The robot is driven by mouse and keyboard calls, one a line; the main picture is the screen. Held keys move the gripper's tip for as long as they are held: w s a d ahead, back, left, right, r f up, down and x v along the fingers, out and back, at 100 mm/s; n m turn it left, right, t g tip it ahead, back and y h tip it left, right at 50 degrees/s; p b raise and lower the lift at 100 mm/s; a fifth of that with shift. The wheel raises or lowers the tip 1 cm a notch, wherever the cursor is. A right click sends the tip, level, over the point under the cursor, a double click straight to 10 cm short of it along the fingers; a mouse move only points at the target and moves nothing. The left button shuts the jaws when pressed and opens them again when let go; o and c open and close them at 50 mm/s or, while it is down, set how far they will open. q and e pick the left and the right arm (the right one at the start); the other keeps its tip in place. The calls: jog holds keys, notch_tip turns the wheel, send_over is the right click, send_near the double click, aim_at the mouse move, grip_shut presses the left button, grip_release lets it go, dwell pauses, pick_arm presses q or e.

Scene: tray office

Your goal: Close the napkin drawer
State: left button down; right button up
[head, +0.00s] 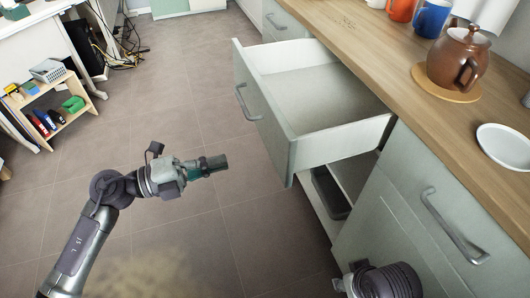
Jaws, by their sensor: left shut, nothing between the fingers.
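The drawer (278,142) stands pulled far out from the cabinet under the wooden counter. Its pale green front faces left and carries a metal bar handle (247,102). The part of the drawer's inside that I see is white and looks empty. My left gripper (221,162) is shut and empty, held over the floor to the left of the drawer front and apart from it. It points toward the lower part of the front. A dark part of my right arm shows at the bottom edge; its gripper is out of view.
On the counter (350,40) stand a brown teapot (459,57) on a round board, a white plate (505,146), and orange and blue mugs (431,18). Below the drawer is an open space with a dark bin (330,193). A small shelf (44,108) stands far left. The tiled floor between is clear.

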aim_at(277, 148)
pick_arm(q)
jog(key=x, duration=1)
jog(key=shift+f+b, duration=0.1)
jog(key=shift+b, duration=0.2)
jog(key=shift+w+d, duration=0.2)
jog(key=shift+d, duration=0.3)
pick_arm(e)
jog(key=shift+v, duration=0.8)
jog(key=shift+d+r, duration=0.1)
